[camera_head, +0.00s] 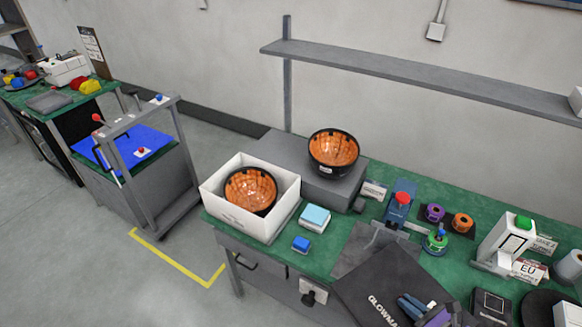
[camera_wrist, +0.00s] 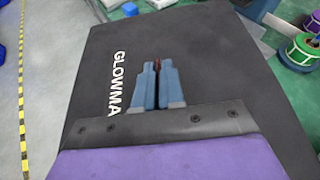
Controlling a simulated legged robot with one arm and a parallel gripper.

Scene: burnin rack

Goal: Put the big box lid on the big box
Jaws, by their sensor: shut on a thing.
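The big box (camera_head: 231,219) is white and open-topped, at the left end of the green bench. An orange and black bowl (camera_head: 250,190) sits inside it. The big box lid (camera_head: 372,287) is a flat dark panel marked "GLOWMA…", at the front of the bench in the head view. It fills much of the wrist view (camera_wrist: 205,60). My gripper (camera_head: 413,306) has blue fingers, close together over the lid; in the wrist view the fingertips (camera_wrist: 157,66) meet around a small reddish part on it. My gripper is shut on the lid, right of the box.
A second orange bowl (camera_head: 333,150) stands on a grey block behind the box. A light blue box (camera_head: 314,218) and a blue block (camera_head: 301,244) lie between box and lid. Spools (camera_head: 434,212), a red-topped blue tool (camera_head: 400,204) and a white container (camera_head: 507,240) crowd the right.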

